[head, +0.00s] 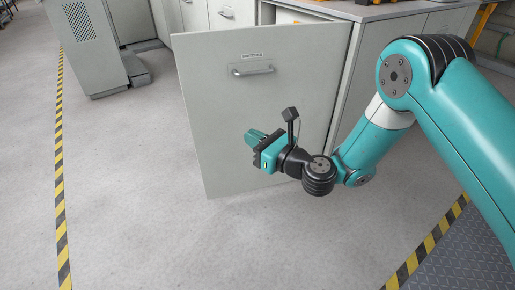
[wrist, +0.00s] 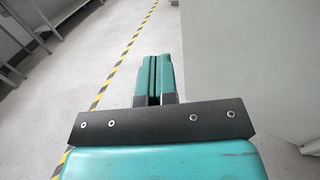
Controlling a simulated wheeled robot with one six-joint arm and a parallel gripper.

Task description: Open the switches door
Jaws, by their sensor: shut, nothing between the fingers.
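The switches door (head: 215,130) is a large pale grey panel with a "SWITCHES" label and a bar handle (head: 253,71) near its top. It stands swung out from the cabinet, with a gap along its right side. My gripper (head: 254,137) is in front of the door's lower middle, below the handle and off it. In the wrist view my gripper's teal fingers (wrist: 153,80) are together with nothing between them. A pale panel (wrist: 245,70) fills the right of that view; it is probably the door. Whether my gripper touches the door is unclear.
The grey cabinet (head: 372,55) with a worktop stands behind the door. A grey machine housing (head: 88,45) stands at the upper left. The floor left of the door is clear, with yellow-black tape (head: 60,180) along it.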

